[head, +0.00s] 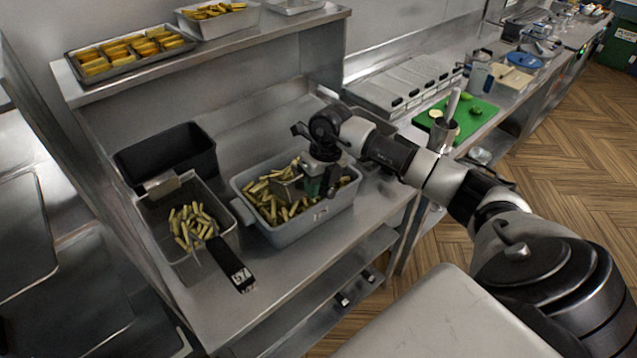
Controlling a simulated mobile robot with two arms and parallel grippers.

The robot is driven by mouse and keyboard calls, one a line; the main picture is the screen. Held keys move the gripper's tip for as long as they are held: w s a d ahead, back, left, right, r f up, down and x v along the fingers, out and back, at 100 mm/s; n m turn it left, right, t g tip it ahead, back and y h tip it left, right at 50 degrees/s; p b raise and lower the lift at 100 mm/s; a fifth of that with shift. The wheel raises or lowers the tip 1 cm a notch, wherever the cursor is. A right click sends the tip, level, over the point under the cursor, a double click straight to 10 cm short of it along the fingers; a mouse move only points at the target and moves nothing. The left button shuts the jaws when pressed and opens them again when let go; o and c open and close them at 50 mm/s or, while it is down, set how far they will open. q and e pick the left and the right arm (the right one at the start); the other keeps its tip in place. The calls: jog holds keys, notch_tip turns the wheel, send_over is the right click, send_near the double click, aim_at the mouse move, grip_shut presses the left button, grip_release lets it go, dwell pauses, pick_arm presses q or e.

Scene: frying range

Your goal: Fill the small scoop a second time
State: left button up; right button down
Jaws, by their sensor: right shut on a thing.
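My right gripper (318,186) is above the grey tub (312,213), with its fingers low among the cut fries (263,192) in it. It is shut on the small metal scoop (286,187), which sits at the level of the fries, left of the fingers. The gripper partly hides the scoop, and I cannot tell how full it is. A wire-grey basket (170,243) with a black handle (241,277) stands left of the tub and holds some fries (193,226). My left gripper is not in view.
A black bin (166,156) stands behind the basket. The upper shelf (215,48) carries a tray of fried pieces (129,52) and a metal pan (218,20). A green board (470,117) lies on the counter to the right. The steel counter front (285,267) is clear.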

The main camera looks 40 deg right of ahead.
jog(key=f+b, duration=0.1)
jog(key=w+f+b, duration=0.2)
jog(key=shift+f, duration=0.35)
jog(key=shift+w+a+f+b, duration=0.15)
jog(key=shift+w+b, duration=0.95)
jog(key=shift+w, duration=0.95)
jog(key=shift+s+r+t+p, duration=0.2)
jog(key=shift+r+t+p, duration=0.1)
jog(key=shift+r, duration=0.15)
jog(key=shift+s+r+t, duration=0.4)
jog(key=shift+s, duration=0.1)
jog(key=shift+s+d+r+t+b, duration=0.2)
jog(key=shift+s+r+t+b, duration=0.05)
jog(key=shift+s+t+b, duration=0.25)
jog(key=shift+s+r+t+b, duration=0.45)
jog(key=shift+t+b, duration=0.25)
jog(key=shift+b, duration=0.1)
jog(key=shift+s+r+t+b, duration=0.3)
jog(key=shift+s+t+b, duration=0.15)
jog(key=shift+s, duration=0.4)
jog(key=shift+s+r+t+b, duration=0.25)
jog(key=shift+s+r+b, duration=0.1)
jog(key=shift+s+b, duration=0.45)
jog(key=shift+s+r, duration=0.1)
jog(key=shift+r, duration=0.05)
